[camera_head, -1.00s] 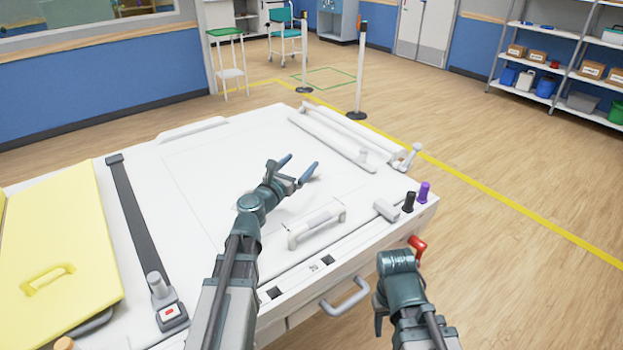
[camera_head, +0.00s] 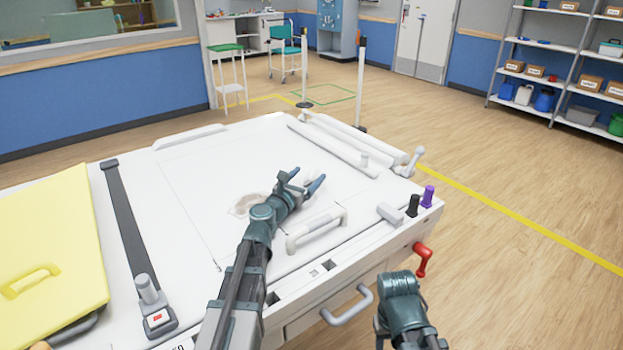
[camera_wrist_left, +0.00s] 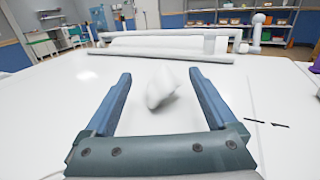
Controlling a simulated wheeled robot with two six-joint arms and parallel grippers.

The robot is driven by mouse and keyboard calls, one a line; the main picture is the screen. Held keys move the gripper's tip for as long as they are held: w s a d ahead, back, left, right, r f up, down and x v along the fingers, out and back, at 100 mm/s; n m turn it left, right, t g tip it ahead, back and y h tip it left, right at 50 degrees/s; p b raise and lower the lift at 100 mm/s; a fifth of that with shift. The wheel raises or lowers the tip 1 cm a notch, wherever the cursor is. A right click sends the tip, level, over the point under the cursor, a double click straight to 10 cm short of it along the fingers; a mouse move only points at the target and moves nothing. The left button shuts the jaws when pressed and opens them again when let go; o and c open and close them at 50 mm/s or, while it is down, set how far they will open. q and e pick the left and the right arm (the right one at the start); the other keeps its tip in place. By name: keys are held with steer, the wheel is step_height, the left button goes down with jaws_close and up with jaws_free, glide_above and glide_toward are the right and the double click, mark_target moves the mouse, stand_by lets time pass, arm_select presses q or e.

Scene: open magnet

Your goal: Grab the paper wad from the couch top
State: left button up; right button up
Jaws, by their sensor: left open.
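A white crumpled paper wad (camera_wrist_left: 160,86) lies on the white couch top (camera_wrist_left: 60,105) in the left wrist view. It sits between the two blue fingers of my left gripper (camera_wrist_left: 160,77), with a visible gap on each side. In the head view my left gripper (camera_head: 301,180) is open low over the couch top (camera_head: 195,165), and the wad is hard to make out against the white surface. My right gripper (camera_head: 382,325) is partly seen beyond the front edge at the bottom; its fingers are mostly hidden.
A white handle (camera_head: 318,230) stands just in front of my left gripper. White rails (camera_head: 335,150) run along the far right side. A dark strap (camera_head: 127,225) and yellow pad (camera_head: 45,245) lie at the left. A brownish stain-like patch (camera_head: 243,206) is beside my left wrist.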

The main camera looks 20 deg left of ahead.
mark_target(311, 170)
arm_select(q)
steer(key=x, duration=0.3)
steer(key=c, duration=1.4)
step_height(311, 170, up, 10)
steer(key=p, duration=1)
steer(key=shift+s, duration=0.1)
